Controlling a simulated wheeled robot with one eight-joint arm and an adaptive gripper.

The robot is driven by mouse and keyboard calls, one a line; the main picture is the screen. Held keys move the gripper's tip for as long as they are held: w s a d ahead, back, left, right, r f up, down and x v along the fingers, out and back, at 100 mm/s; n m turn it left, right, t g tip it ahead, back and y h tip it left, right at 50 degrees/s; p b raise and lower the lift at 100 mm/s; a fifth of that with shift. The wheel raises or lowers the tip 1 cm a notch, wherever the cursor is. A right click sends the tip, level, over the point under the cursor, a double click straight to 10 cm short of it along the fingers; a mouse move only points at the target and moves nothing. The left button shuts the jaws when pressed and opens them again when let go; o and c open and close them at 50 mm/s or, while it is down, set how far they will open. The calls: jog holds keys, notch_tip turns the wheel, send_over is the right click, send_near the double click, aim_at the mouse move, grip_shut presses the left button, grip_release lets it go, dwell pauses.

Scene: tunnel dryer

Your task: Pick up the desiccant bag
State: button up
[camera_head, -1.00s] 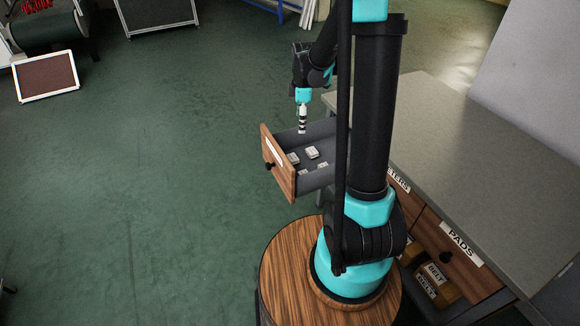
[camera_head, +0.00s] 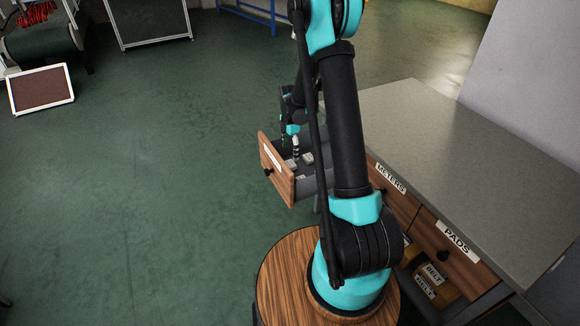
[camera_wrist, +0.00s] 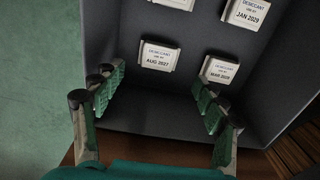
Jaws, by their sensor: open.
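Several small white desiccant bags lie in an open grey drawer (camera_wrist: 180,115). In the wrist view one marked AUG 2027 (camera_wrist: 159,56) lies ahead of the gap between my fingertips. A second, seemingly marked MAR 2028 (camera_wrist: 220,69), lies by the right fingertips. One marked JAN 2029 (camera_wrist: 245,12) is at the upper right, and another bag (camera_wrist: 173,4) is cut off at the top edge. My gripper (camera_wrist: 156,86) is open and empty, pointing into the drawer.
The drawer's walls stand close around the bags. A grey-topped cabinet (camera_head: 460,150) with drawers labelled METERS (camera_head: 391,178) and PADS (camera_head: 457,240) is on the right. A framed brown panel (camera_head: 40,88) stands at the far left.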

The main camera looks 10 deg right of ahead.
aim_at(290, 163)
jog(key=shift+w+f, duration=0.1)
jog(key=shift+f, duration=3.55)
jog(key=c, duration=1.2)
jog(key=shift+r, duration=0.15)
jog(key=shift+c, duration=0.2)
